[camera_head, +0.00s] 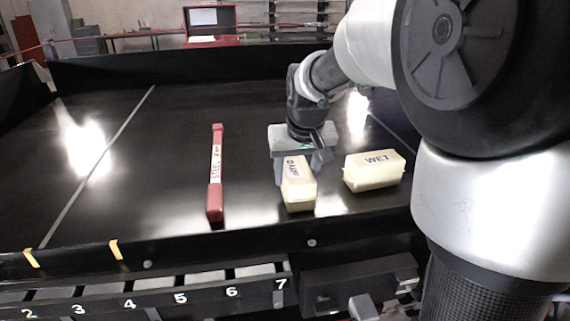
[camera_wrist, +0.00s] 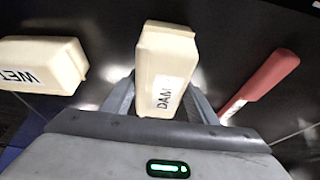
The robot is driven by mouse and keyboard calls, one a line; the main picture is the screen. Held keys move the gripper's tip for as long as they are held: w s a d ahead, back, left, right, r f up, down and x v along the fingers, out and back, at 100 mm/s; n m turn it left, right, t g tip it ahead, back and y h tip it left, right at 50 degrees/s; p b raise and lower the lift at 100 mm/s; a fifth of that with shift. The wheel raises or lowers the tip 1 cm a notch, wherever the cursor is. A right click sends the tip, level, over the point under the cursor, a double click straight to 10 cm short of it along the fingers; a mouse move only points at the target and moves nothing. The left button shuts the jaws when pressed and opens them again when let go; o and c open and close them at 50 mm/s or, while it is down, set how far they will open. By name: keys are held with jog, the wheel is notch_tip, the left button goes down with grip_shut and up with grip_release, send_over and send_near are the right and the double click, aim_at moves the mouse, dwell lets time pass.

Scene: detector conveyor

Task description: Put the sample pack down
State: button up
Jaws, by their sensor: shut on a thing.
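The sample pack, a cream block labelled "DAMP" (camera_head: 299,193), is between the fingers of my gripper (camera_head: 300,163). In the wrist view the pack (camera_wrist: 166,65) sits upright in the picture between the two grey fingers of my gripper (camera_wrist: 162,100), which is shut on it. The pack is low at the black conveyor belt (camera_head: 150,190), near its front edge; I cannot tell whether its underside touches the belt. The gripper body hides part of its far end in the head view.
A cream block labelled "WET" (camera_head: 374,172) lies just right of the pack; the wrist view shows it at left (camera_wrist: 42,63). A red bar labelled "STEEL" (camera_head: 215,175) lies to the left. A black front rail (camera_head: 200,240) edges the belt above numbered slots. The belt's left part is clear.

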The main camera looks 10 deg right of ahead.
jog(key=o, duration=1.6)
jog(key=shift+f, duration=0.1)
jog(key=shift+c, duration=0.2)
jog(key=shift+r, duration=0.4)
jog(key=v, duration=1.1)
jog(key=shift+s+r, duration=0.15)
jog(key=s+f, duration=0.3)
jog(key=s, duration=0.7)
jog(key=s+f+t, duration=0.1)
jog(key=s+f, duration=0.3)
jog(key=s, duration=0.6)
jog(key=shift+s+f, duration=0.15)
jog(key=shift+f, duration=0.05)
